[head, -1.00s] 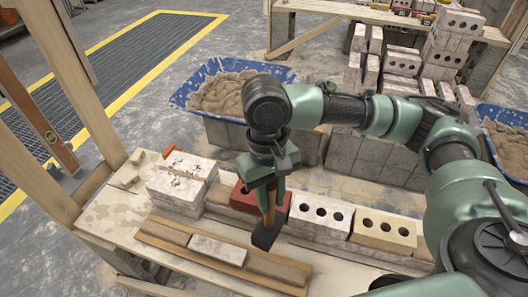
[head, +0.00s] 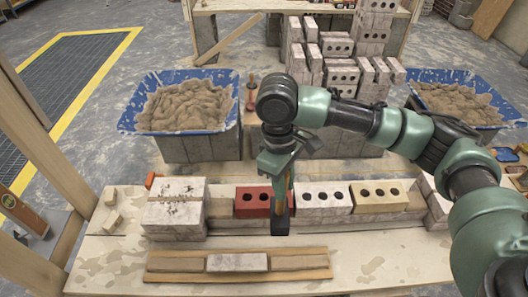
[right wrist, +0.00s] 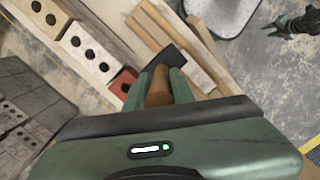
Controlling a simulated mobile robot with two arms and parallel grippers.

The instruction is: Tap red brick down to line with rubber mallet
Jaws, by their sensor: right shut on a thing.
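The red brick (head: 252,201) lies in the row on the bench between pale bricks, its holes facing me. Its end also shows in the right wrist view (right wrist: 124,82). My right gripper (head: 277,168) is shut on the wooden handle (right wrist: 158,90) of the rubber mallet. The mallet's black head (head: 279,216) hangs down in front of the red brick's right end. I cannot tell whether they touch. My left gripper (right wrist: 284,28) seems to show small at the upper right of the right wrist view, apart from the bricks; its jaws are unclear. No line string is discernible.
The bench (head: 385,265) has clear space at front right. A wooden board with strips and a pale brick (head: 237,262) lies in front of the row. Blue mortar tubs (head: 232,112) stand behind. A pale block stack (head: 173,211) stands left of the red brick.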

